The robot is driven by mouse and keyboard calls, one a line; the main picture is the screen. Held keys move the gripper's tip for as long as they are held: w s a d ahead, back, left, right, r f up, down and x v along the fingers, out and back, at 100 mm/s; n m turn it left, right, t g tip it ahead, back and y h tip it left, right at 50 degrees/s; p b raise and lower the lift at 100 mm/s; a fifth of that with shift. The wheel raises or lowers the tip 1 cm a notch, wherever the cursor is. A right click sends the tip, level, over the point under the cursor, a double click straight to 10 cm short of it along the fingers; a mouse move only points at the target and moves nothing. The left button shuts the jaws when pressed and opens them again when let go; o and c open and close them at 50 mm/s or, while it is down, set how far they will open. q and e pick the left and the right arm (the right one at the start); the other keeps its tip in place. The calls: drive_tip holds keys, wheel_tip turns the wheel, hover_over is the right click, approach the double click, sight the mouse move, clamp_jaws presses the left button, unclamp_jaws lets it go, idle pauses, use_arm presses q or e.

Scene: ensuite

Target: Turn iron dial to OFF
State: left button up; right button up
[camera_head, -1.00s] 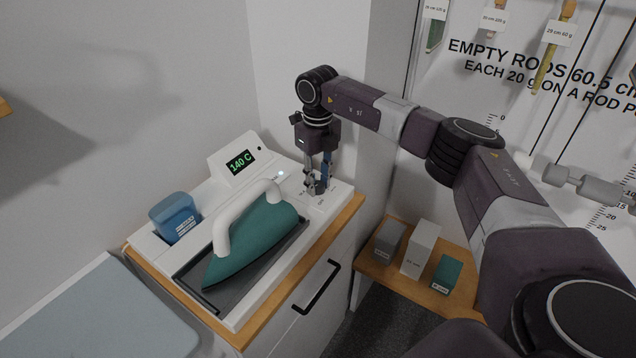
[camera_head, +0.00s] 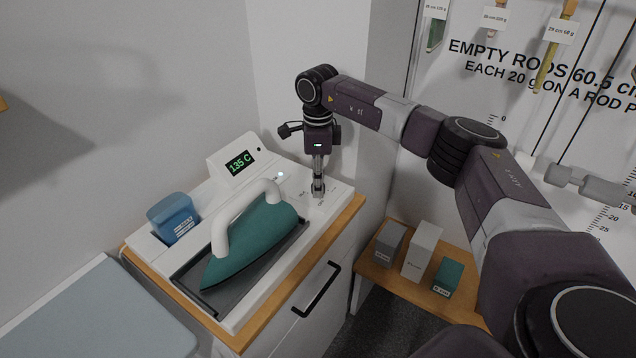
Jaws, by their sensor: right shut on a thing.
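The iron (camera_head: 250,246) is teal with a white handle and rests on a dark tray in the white iron station (camera_head: 147,244). A display (camera_head: 240,163) on the station reads 135 C, and a small light glows near the iron's handle. My right gripper (camera_head: 318,190) points straight down at the back right of the station. It is shut on the dial (camera_head: 318,194), which is mostly hidden by the fingers. Small labels around the dial are too small to read. My left gripper is not in view.
A blue water tank (camera_head: 172,218) stands at the station's left. The station sits on a wood-topped cabinet (camera_head: 280,318) with a black handle. A low wooden shelf (camera_head: 425,288) at the right holds several boxes. A pale blue board (camera_head: 100,318) lies at lower left.

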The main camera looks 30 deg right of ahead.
drive_tip(key=shift+w+r+n, duration=0.15)
drive_tip(key=shift+r+n, duration=0.1)
drive_tip(key=shift+n, duration=0.35)
drive_tip(key=o, duration=0.9)
drive_tip(key=shift+c, duration=0.2)
drive_tip(key=o, duration=0.3)
drive_tip(key=shift+f, duration=0.1)
wheel_tip(320, 180, up, 12)
drive_tip(key=shift+f, duration=0.1)
